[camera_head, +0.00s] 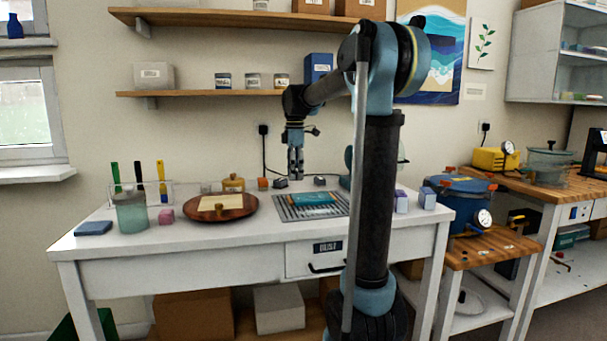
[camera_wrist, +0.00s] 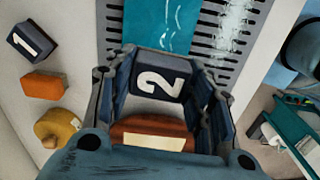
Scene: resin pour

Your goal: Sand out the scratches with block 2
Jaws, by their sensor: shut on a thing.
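My gripper (camera_head: 295,172) is above the back of the white table, behind the slotted rack. In the wrist view my gripper (camera_wrist: 160,95) is shut on block 2 (camera_wrist: 158,80), a dark blue block with a white 2. Its underside is hidden. A turquoise panel (camera_head: 313,199) lies on the rack (camera_head: 286,210), apart from the gripper. The panel also shows at the top of the wrist view (camera_wrist: 155,20), with pale marks on its surface. Block 1 (camera_wrist: 32,40), dark with a white 1, stands to the left of my gripper in that view.
An orange block (camera_head: 262,183) and a brass-coloured jar (camera_head: 233,184) stand along the table's back. A round wooden board (camera_head: 238,213) lies left of the rack. Another dark block (camera_head: 320,181) is behind the rack. Pale purple blocks (camera_head: 428,198) stand at the right. The front strip is clear.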

